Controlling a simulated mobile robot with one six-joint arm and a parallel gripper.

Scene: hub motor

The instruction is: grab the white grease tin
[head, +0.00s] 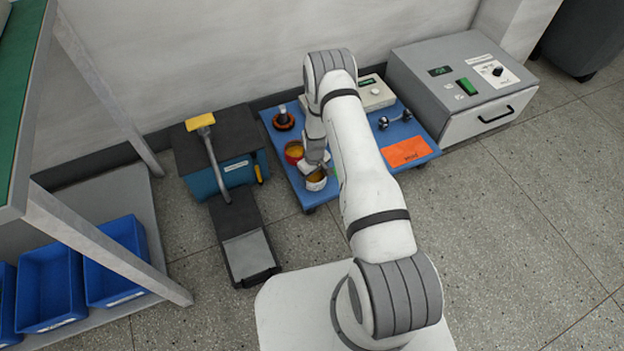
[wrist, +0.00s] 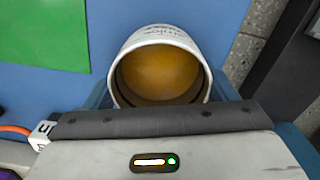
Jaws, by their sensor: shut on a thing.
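The white grease tin (head: 316,183) is open at the top, with yellow-brown grease inside. It is at the front edge of the blue mat-like platform. My gripper (head: 317,170) is at the tin and shut on it. In the wrist view the tin (wrist: 160,38) sits against my gripper (wrist: 163,100), with a finger partly showing on each side. Dark print shows on the tin's white wall. The fingertips are mostly hidden, and I cannot tell whether the tin's base touches the platform.
A red tin (head: 294,152) with yellow contents stands close behind the white tin. An orange-ringed part (head: 283,120), a small white meter (head: 376,95) and an orange cloth (head: 407,152) share the platform (head: 427,133). A black-and-blue pedal-like machine (head: 222,150) stands left; a grey cabinet (head: 463,85) stands right.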

